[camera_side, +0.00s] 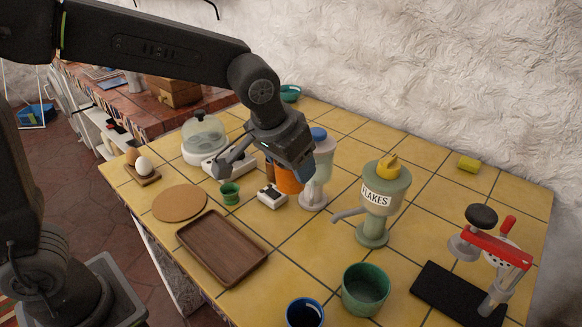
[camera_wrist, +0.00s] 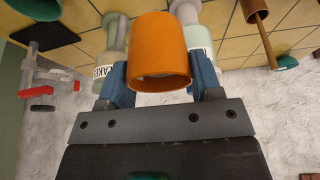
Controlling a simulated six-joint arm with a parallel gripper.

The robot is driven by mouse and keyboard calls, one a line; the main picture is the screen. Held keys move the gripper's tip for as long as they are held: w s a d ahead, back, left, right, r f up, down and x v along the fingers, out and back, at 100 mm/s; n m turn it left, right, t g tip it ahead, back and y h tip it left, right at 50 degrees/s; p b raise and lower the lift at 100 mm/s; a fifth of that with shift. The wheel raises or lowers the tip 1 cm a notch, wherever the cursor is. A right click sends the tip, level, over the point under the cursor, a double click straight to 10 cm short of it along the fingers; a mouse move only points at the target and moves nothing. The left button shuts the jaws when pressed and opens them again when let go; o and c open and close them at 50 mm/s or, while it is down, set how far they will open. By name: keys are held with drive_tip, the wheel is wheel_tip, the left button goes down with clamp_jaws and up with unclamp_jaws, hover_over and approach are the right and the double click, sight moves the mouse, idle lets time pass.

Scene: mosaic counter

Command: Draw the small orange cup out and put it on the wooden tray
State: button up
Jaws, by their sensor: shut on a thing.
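The small orange cup (camera_side: 289,181) is between the fingers of my gripper (camera_side: 290,163), next to the blue-lidded dispenser. In the wrist view the cup (camera_wrist: 157,45) fills the space between the two blue fingers of my gripper (camera_wrist: 160,80), which is shut on it. The gripper hides the cup's upper part in the side view. The cup appears to be above the counter; its exact height is hard to tell. The wooden tray (camera_side: 212,254), dark brown, rectangular and empty, lies at the front, to the left of and nearer than the cup.
The blue-lidded dispenser (camera_side: 316,172) stands close right of the cup; the FLAKES dispenser (camera_side: 378,205) is further right. A small white device (camera_side: 271,196), a small green cup (camera_side: 229,194) and a round cork mat (camera_side: 180,203) lie around the tray's far side. Green (camera_side: 365,290) and blue (camera_side: 305,313) cups stand in front.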

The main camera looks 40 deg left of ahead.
drive_tip(key=s+x, duration=0.1)
drive_tip(key=x, duration=0.7)
drive_tip(key=shift+f, duration=0.4)
idle(3.5)
drive_tip(key=shift+x, duration=1.1)
drive_tip(key=shift+f, duration=0.25)
drive_tip(key=shift+c, duration=0.3)
drive_tip(key=shift+w, duration=0.1)
drive_tip(key=shift+f, duration=0.3)
drive_tip(key=c, duration=0.4)
drive_tip(key=shift+o, duration=0.2)
drive_tip(key=shift+w+f, duration=0.1)
drive_tip(key=shift+f, duration=0.05)
drive_tip(key=shift+x, duration=1.25)
